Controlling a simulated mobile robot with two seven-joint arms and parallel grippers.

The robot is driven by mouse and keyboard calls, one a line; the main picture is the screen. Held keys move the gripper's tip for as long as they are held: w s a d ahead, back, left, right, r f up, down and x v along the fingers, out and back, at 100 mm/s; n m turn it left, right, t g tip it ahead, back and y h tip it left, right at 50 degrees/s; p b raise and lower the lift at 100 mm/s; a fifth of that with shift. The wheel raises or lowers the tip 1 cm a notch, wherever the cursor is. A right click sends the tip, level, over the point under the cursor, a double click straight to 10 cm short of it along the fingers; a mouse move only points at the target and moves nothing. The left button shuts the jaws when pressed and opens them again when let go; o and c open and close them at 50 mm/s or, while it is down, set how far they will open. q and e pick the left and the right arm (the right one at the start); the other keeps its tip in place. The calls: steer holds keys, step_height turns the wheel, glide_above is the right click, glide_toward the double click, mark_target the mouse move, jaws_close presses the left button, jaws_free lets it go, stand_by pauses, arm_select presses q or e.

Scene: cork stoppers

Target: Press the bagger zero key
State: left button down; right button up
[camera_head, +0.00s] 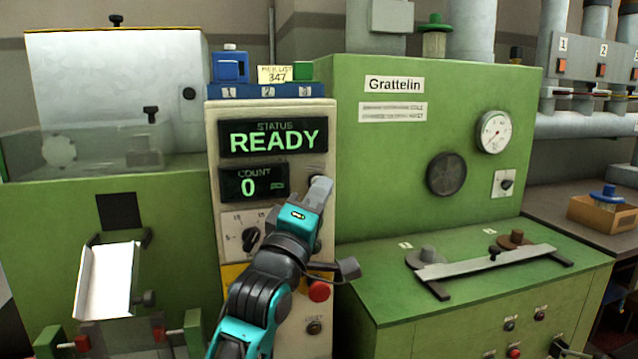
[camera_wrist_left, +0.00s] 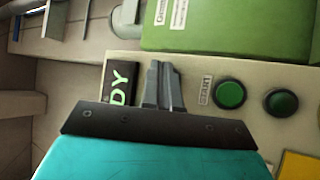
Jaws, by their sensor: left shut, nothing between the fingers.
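The beige control panel (camera_head: 215,150) stands in the middle of the head view. It has a status display (camera_head: 272,140) reading READY and a count display (camera_head: 252,184) reading 0. My left gripper (camera_head: 321,184) is shut and empty, in front of the panel's right edge, beside the displays. In the left wrist view its closed fingers (camera_wrist_left: 163,85) lie between the status display (camera_wrist_left: 120,88) and a green button (camera_wrist_left: 230,94) labelled START. I cannot tell whether the fingertips touch the panel. No key is legibly marked zero; my arm hides part of the lower panel.
A red button (camera_head: 319,291) and a small dark knob (camera_head: 314,326) are low on the panel. A black dial (camera_head: 250,239) is left of my arm. The green Grattelin machine (camera_head: 390,150) stands close on the right.

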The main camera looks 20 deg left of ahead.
stand_by(0.4)
arm_select(q)
steer(key=shift+s+d+p, duration=0.35)
steer(key=shift+s+d, duration=0.1)
steer(key=shift+s, duration=0.2)
steer(key=shift+s, duration=0.1)
